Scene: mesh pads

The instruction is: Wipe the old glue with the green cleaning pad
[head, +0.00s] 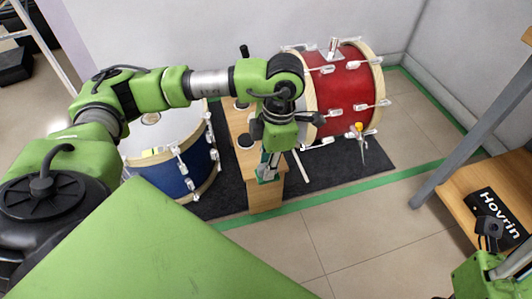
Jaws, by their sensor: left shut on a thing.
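My left gripper (268,166) points down over the near end of a narrow wooden bench (266,199). It is shut on a small dark green piece, likely the green cleaning pad (265,177), which is mostly hidden by the fingers. The pad is at or just above the bench top; I cannot tell if it touches. I cannot make out the old glue; the gripper and arm cover part of the bench. Part of my right arm shows at the lower right corner, and I cannot tell the state of its gripper (491,229).
A red drum (350,88) lies on its side right of the bench. A blue drum (166,158) stands to its left. Both are by a dark mat (334,168) edged with green tape. A wooden shelf with a grey post (475,130) and a black "Hovrin" item (500,215) is at right.

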